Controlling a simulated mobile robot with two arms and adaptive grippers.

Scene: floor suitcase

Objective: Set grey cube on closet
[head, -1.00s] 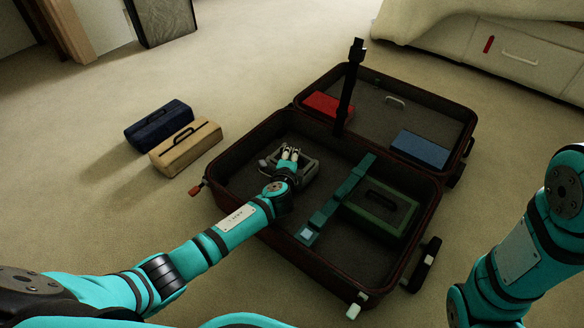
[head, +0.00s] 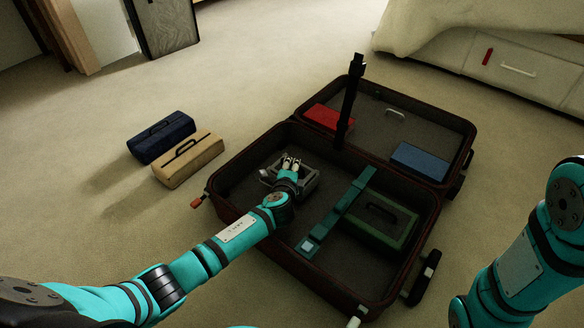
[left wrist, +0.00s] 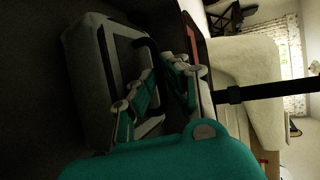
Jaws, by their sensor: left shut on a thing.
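The grey cube looks like a grey box (head: 308,183) with a dark handle, inside the open suitcase (head: 283,246), in its near half at the left. My left gripper (head: 290,163) is shut on the box at its handle. In the left wrist view the grey box (left wrist: 88,85) fills the left side, and the gripper fingers (left wrist: 165,82) are at its dark handle. I cannot tell whether the box is off the suitcase floor. A pale drawer unit (head: 510,72) at the far right may be the closet. My right gripper is out of view.
A green box (head: 385,222) and a teal bar lie in the suitcase. Red (head: 328,118) and blue (head: 420,160) boxes lie in its far half. Navy (head: 160,135) and tan (head: 188,158) cases stand on open carpet.

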